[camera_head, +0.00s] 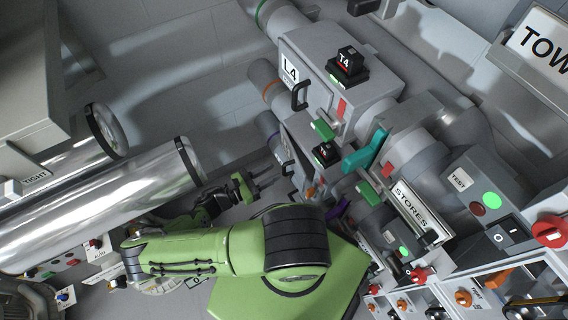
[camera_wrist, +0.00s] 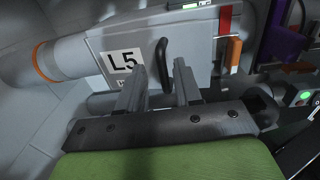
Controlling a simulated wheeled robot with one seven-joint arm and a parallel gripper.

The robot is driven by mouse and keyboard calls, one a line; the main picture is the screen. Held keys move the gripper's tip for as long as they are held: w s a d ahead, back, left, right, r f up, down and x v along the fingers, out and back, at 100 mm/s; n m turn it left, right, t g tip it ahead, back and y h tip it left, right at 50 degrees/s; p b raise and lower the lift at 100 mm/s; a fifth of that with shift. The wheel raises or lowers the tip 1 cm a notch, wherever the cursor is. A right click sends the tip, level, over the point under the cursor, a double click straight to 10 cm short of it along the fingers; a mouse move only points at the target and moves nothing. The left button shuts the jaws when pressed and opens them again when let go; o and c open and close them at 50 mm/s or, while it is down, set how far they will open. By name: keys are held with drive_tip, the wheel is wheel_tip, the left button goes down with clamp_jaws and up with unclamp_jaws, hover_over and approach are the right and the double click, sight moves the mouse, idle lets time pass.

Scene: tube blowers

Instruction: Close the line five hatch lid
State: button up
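The line five hatch lid is a grey panel with a white L5 label (camera_wrist: 122,62) and a black bar handle (camera_wrist: 163,60), in the wrist view. In the head view the lid (camera_head: 286,150) is small and partly hidden beside the line four housing. My gripper (camera_wrist: 159,80) is open, its two grey fingers apart and pointing at the lid near the handle. In the head view my gripper (camera_head: 272,180) is just left of the lid. I cannot tell how far the lid stands open.
An orange latch (camera_wrist: 234,50) and a red strip (camera_wrist: 224,19) are at the lid's right. The L4 housing (camera_head: 325,60) with its T4 block stands above. Shiny tubes (camera_head: 110,205) lie left.

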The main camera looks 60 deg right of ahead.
sight(284, 165)
drive_tip(key=x, duration=0.5)
drive_tip(key=shift+s+d, duration=0.1)
drive_tip(key=shift+d, duration=0.15)
drive_tip(key=shift+c, duration=0.2)
clamp_jaws()
